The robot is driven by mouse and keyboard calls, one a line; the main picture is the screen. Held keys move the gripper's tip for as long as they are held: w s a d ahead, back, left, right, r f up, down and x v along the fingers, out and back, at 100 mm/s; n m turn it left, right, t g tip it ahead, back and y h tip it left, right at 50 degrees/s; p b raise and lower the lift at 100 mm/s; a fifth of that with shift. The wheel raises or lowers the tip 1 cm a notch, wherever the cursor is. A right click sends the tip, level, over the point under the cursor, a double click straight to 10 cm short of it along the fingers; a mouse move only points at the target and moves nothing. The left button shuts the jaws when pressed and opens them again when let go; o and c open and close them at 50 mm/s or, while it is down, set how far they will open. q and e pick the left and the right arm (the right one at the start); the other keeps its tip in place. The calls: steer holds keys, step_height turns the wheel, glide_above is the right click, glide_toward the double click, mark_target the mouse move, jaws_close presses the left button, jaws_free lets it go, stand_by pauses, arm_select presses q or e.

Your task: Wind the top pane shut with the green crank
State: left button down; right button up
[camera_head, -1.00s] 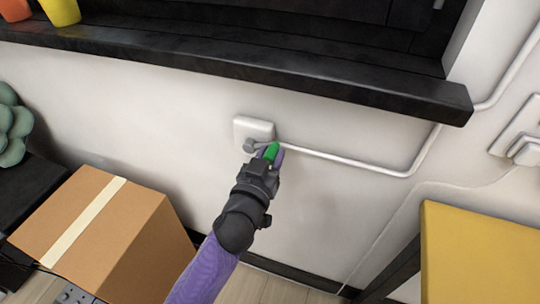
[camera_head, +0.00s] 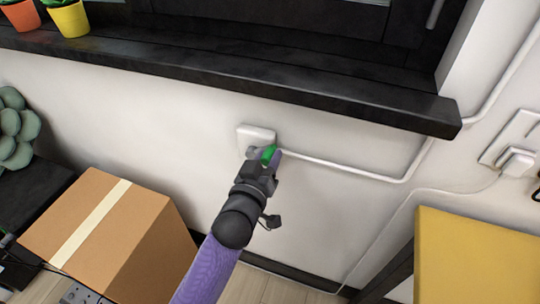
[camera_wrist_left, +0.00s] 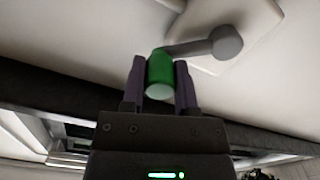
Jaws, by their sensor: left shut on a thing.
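The green crank handle (camera_head: 268,154) shows between the fingers of my left gripper (camera_head: 265,162), in front of the white wall. In the left wrist view the green handle (camera_wrist_left: 160,72) sits between the two purple fingers of my left gripper (camera_wrist_left: 160,85), which is shut on it. A grey crank arm (camera_wrist_left: 190,47) runs from the handle to a round grey hub (camera_wrist_left: 226,42) on a white wall box. The top pane cannot be made out. My right gripper is not in view.
A dark window sill (camera_head: 230,78) juts out above the crank, with an orange pot (camera_head: 20,15) and a yellow pot (camera_head: 70,20) on it. A cardboard box (camera_head: 110,235) stands at lower left, a yellow-topped surface (camera_head: 475,260) at lower right. A white pipe (camera_head: 345,168) runs right from the box.

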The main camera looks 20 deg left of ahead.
mark_target(255, 147)
arm_select(q)
steer(key=a+r+n+p, duration=0.2)
steer(key=a+n, duration=0.6)
steer(key=n, duration=0.8)
steer(key=shift+w+a+p, duration=0.15)
steer(key=shift+a+p, duration=0.05)
steer(key=shift+p, duration=1.05)
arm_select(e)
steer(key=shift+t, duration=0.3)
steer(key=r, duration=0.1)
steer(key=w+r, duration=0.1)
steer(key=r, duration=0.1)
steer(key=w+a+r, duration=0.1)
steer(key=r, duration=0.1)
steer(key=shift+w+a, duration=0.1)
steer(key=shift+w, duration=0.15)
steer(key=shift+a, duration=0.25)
arm_select(q)
steer(key=shift+c, duration=1.8)
jaws_free()
steer(key=shift+f, duration=0.1)
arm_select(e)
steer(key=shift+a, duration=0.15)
